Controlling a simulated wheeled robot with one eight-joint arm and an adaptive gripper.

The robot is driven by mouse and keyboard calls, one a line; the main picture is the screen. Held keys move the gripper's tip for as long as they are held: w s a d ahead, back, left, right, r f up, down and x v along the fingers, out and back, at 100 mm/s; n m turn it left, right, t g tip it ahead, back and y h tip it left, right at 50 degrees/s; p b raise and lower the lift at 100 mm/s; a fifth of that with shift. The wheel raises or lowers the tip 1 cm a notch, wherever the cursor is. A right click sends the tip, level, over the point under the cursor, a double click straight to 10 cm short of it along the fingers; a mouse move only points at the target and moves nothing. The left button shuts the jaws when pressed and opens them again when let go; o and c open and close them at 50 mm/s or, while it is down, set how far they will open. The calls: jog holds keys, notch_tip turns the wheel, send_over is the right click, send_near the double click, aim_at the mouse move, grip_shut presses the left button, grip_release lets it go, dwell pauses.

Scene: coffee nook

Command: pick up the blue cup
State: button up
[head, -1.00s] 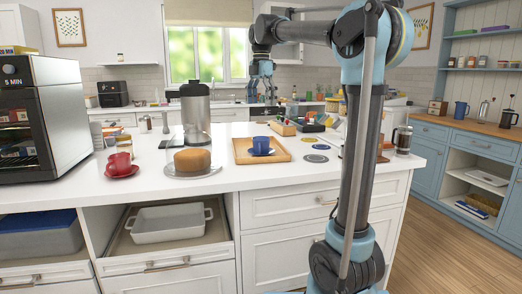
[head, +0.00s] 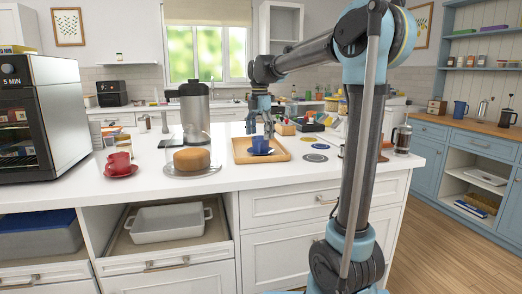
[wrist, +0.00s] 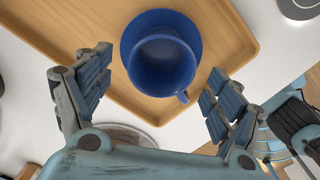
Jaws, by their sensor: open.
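The blue cup (wrist: 160,64) stands upright on a blue saucer (wrist: 128,42) in the wrist view, its handle toward the lower right. Both are on a wooden tray (wrist: 236,45). In the head view the blue cup (head: 261,144) is partly covered by my gripper (head: 260,132), which hangs pointing down just above it. In the wrist view my gripper (wrist: 155,100) is open, one finger at the left and one at the right, with nothing between them. The cup lies beyond the fingertips; whether any finger touches it I cannot tell.
The white counter (head: 225,183) holds the tray (head: 243,160). A round cake (head: 192,159) on a glass plate, a red cup (head: 119,162) and a tall metal dispenser (head: 195,108) stand to the left. Dark discs (head: 316,157) and a box of items lie to the right.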

jog(key=shift+f, duration=1.65)
jog(key=c, duration=1.3)
